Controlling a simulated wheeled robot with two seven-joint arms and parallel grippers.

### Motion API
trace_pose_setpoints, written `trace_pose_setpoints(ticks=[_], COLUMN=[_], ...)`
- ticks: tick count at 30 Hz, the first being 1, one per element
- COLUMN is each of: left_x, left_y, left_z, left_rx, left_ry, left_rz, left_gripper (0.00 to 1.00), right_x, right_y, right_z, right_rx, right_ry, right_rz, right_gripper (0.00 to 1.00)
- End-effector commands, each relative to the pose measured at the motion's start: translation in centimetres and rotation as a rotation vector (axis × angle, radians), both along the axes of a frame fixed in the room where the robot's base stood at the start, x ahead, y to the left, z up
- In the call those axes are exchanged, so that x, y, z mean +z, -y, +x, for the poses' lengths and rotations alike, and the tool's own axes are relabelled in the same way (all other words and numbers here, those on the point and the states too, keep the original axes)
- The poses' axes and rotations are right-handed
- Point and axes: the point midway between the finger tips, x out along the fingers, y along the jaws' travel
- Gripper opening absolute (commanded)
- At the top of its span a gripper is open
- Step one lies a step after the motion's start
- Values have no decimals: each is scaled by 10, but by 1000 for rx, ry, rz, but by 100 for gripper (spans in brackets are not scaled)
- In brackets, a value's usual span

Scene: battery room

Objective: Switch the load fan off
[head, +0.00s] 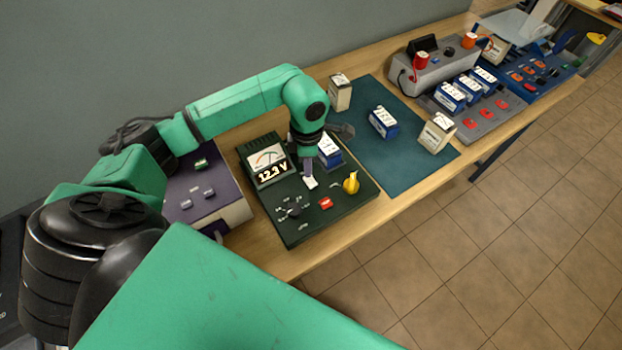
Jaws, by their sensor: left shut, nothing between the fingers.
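My right gripper is out of view.
A purple-topped box (190,187) with small switches stands left of the panel. A teal mat (385,165) with several batteries lies to the right. A grey charger (437,68) and a blue tray (540,77) are farther back. Tiled floor lies beyond the bench edge.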

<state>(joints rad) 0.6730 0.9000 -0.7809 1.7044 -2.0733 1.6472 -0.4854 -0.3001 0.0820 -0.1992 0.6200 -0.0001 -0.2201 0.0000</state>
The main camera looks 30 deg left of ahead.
Motion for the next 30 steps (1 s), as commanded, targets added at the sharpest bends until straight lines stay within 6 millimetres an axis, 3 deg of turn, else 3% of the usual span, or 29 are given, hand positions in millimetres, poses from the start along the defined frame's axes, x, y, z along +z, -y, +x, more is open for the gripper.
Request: trace_pose_setpoints(ticks=[30], left_x=[-9], left_y=[0], left_z=[0], left_rx=[0], left_ry=[0], left_rz=[0], left_gripper=[0], right_x=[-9], right_y=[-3], right_z=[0], right_rx=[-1], right_ry=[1], right_rz=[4], right_gripper=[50])
